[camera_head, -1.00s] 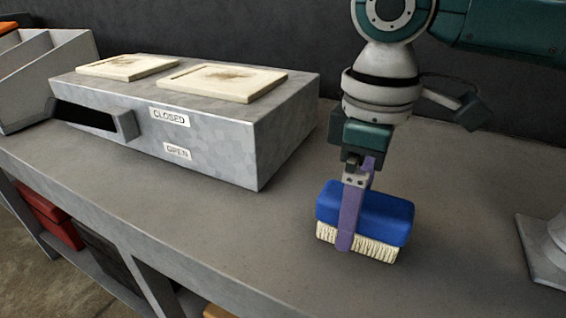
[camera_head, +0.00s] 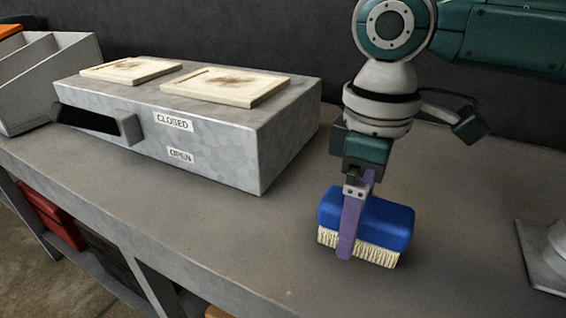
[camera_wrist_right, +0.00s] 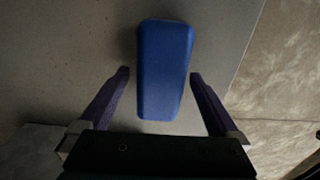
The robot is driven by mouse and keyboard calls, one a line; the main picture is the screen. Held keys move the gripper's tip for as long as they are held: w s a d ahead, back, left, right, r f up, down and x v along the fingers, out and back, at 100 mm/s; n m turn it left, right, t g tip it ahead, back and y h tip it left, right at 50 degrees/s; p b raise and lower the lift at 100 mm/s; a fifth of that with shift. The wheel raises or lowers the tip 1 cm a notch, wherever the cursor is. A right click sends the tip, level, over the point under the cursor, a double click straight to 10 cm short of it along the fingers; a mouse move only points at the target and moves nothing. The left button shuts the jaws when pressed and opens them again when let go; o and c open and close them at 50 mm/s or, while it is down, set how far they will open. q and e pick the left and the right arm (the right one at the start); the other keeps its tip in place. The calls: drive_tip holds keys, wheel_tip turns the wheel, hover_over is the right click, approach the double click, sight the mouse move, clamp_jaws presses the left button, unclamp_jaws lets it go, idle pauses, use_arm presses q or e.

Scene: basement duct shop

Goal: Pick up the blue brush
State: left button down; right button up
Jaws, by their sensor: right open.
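The blue brush (camera_head: 378,222) stands on the grey bench with its pale bristles down. My right gripper (camera_head: 350,250) points down at it, with a purple finger in front of the brush's near side. In the right wrist view the blue block of the brush (camera_wrist_right: 164,70) lies between and ahead of the two open purple fingers of the right gripper (camera_wrist_right: 158,88). Gaps show on both sides, so the fingers look apart from it. My left gripper is not in view.
A grey metal box (camera_head: 215,140) with CLOSED and OPEN labels, a dark handle and two pale pads stands left on the bench (camera_head: 230,225). A grey bin (camera_head: 50,75) is at far left. A metal base (camera_head: 545,255) stands at right. The bench's front edge is near.

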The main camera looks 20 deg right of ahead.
drive_tip(key=shift+c, duration=0.4)
clamp_jaws()
